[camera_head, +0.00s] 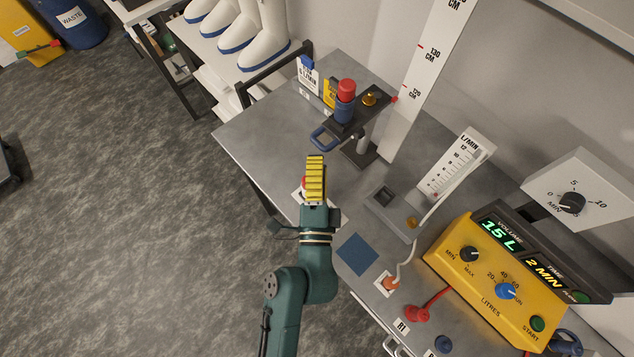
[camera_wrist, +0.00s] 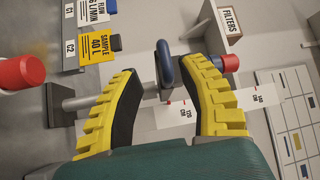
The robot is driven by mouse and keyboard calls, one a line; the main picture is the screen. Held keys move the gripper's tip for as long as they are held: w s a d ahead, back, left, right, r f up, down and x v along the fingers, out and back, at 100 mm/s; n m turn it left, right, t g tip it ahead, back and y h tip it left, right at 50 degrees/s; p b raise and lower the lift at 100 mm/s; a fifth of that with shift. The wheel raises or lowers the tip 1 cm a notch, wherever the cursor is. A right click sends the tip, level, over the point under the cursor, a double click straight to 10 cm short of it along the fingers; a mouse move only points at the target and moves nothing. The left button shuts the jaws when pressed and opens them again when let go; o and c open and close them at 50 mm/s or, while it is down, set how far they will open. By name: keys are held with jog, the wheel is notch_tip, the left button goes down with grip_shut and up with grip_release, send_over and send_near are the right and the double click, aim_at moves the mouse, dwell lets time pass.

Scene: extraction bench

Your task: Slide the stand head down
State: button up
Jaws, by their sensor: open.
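The stand head (camera_head: 345,125) is a dark bracket on an upright metal post (camera_head: 361,143), well above the dark base. A blue loop handle (camera_head: 322,139) sticks out from its front left. It carries a blue-bodied part with a red cap (camera_head: 346,88), and a brass knob (camera_head: 369,99) sits behind. My gripper (camera_head: 314,160), with yellow ribbed fingers, is just in front of and below the handle in the head view. In the wrist view its open fingers (camera_wrist: 160,70) appear on either side of the blue handle (camera_wrist: 163,62). I cannot tell whether they touch it.
A white height scale (camera_head: 420,70) stands behind the post. A flow meter (camera_head: 455,165) and a yellow pump unit (camera_head: 490,280) stand to the right. Label cards (camera_head: 309,75) stand at the back left. A red knob (camera_wrist: 22,72) is at the wrist view's left edge.

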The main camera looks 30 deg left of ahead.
jog(key=v, duration=0.7)
jog(key=shift+d, duration=0.1)
jog(key=w+d+r+n+t, duration=0.2)
jog(key=r, duration=0.7)
jog(key=w+d+r+n+t+y, duration=0.1)
jog(key=w+d+r+n, duration=0.1)
jog(key=r, duration=0.7)
jog(key=w+d+r+n+t, duration=0.2)
jog(key=r+n, duration=0.1)
jog(key=r, duration=0.6)
jog(key=s+d+r+n+h, duration=0.1)
jog(key=d+r+n, duration=0.2)
jog(key=r, duration=0.5)
jog(key=s+d+r+n+h, duration=0.1)
jog(key=s+d+h, duration=0.2)
jog(key=d+h, duration=0.55)
notch_tip(320, 180, up, 18)
jog(key=a+p, duration=0.1)
jog(key=p, duration=1.7)
jog(key=shift+w+g+p, duration=0.35)
jog(key=shift+g+p, duration=0.05)
